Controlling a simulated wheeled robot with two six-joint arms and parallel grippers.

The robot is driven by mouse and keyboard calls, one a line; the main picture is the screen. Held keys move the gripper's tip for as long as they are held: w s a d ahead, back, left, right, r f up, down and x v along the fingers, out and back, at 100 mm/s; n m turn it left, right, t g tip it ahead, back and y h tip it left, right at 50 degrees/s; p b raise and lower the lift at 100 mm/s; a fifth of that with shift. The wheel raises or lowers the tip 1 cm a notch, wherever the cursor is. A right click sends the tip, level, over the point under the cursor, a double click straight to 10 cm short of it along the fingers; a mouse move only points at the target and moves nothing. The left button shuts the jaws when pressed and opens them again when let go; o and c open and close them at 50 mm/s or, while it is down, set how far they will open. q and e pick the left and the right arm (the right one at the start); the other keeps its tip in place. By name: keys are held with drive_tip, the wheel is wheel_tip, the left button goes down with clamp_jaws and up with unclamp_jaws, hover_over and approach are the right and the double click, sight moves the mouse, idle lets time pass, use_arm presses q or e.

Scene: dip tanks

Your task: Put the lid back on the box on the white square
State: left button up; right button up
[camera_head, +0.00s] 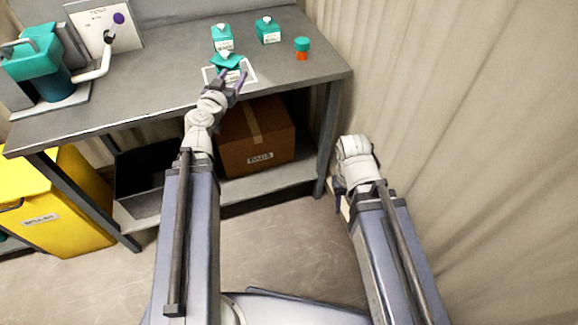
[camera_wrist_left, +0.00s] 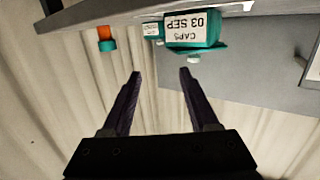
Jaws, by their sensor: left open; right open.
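The box (camera_head: 231,73) stands on the white square (camera_head: 250,70) near the front of the bench. Its teal lid (camera_head: 226,60) lies on top, looking turned and askew to the box. In the left wrist view, which is upside down, the box (camera_wrist_left: 192,28) shows a "CAPS 03 SEP" label, and the lid (camera_wrist_left: 212,46) carries a white knob (camera_wrist_left: 194,58). I cannot tell whether the lid is seated. My left gripper (camera_head: 233,80) is open and empty, just in front of the box and apart from it. My right gripper (camera_head: 340,197) is open, low beside the bench's right end.
Two more teal-lidded boxes (camera_head: 222,38) (camera_head: 268,31) and a small orange jar with a teal cap (camera_head: 302,48) stand behind and right. A teal machine (camera_head: 35,60) and a lever panel (camera_head: 98,30) are at left. A cardboard box (camera_head: 255,140) sits below. The bench's left middle is clear.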

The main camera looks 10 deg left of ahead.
use_arm(q)
drive_tip(key=s+d+f+m+g+h, duration=0.1)
drive_tip(key=d+f+m+g+h, duration=0.15)
drive_tip(key=d, duration=0.45)
drive_tip(key=d+f+m+g+h, duration=0.1)
drive_tip(key=d+f+g+h, duration=0.15)
drive_tip(key=d, duration=0.55)
drive_tip(key=s+d+f+m+g, duration=0.2)
drive_tip(key=s+d+f+g, duration=0.4)
drive_tip(key=s+d+f, duration=0.4)
drive_tip(key=s+f+g+y, duration=0.2)
drive_tip(key=s+g+y, duration=0.1)
drive_tip(key=s, duration=0.2)
drive_tip(key=s+f+n+g+y, duration=0.1)
drive_tip(key=s+f+g+y, duration=0.1)
drive_tip(key=s, duration=0.4)
drive_tip(key=shift+s+f+g+y, duration=0.15)
drive_tip(key=shift+f+g+y, duration=0.15)
drive_tip(key=shift+g+y, duration=0.35)
drive_tip(key=shift+r+n, duration=0.1)
drive_tip(key=shift+n, duration=0.15)
wheel_tip(320, 180, up, 12)
drive_tip(key=p, duration=1.2)
